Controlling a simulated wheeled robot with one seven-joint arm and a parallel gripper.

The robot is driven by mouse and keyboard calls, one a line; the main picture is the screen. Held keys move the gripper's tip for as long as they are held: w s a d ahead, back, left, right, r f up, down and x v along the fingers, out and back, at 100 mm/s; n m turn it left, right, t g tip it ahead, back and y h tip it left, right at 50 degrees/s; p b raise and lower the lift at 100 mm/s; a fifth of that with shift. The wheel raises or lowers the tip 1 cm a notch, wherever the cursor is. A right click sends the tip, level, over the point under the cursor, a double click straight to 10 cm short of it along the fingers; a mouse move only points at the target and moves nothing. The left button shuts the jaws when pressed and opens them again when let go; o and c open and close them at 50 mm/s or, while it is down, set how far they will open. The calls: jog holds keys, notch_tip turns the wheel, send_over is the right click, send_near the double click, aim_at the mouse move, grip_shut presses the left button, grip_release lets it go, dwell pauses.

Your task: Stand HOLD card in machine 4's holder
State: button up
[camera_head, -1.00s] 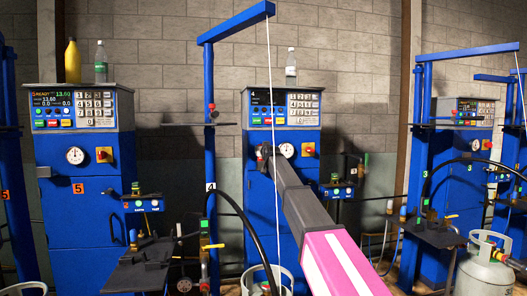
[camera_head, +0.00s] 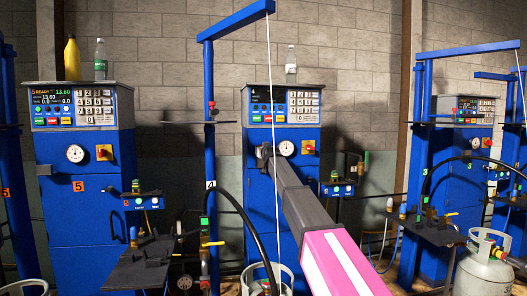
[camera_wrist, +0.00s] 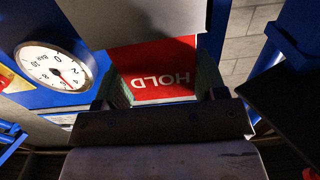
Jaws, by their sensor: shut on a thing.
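Machine 4 (camera_head: 296,190) is the blue cabinet in the middle of the head view, with a keypad panel and a round gauge. My gripper (camera_head: 266,153) is in front of its face, just left of the gauge (camera_head: 286,148). In the wrist view my gripper (camera_wrist: 165,92) is shut on the red HOLD card (camera_wrist: 150,60), whose white lettering appears upside down. A grey surface (camera_wrist: 135,18) borders the card's top edge; I cannot tell whether they touch. The gauge (camera_wrist: 53,65) also shows at left there. The card is hidden in the head view, and I cannot make out the holder.
A clear bottle (camera_head: 291,64) stands on top of machine 4. A blue post with an overhead beam (camera_head: 236,20) and hanging cable stands at its left. A black hose (camera_head: 247,222) curves below. Machine 5 (camera_head: 85,190) is at left, machine 3 (camera_head: 455,180) at right.

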jog(key=shift+f, duration=0.15)
jog(key=o, duration=1)
jog(key=shift+o, duration=0.2)
jog(key=v, duration=1)
jog(key=shift+s, duration=0.4)
jog(key=shift+d, duration=0.1)
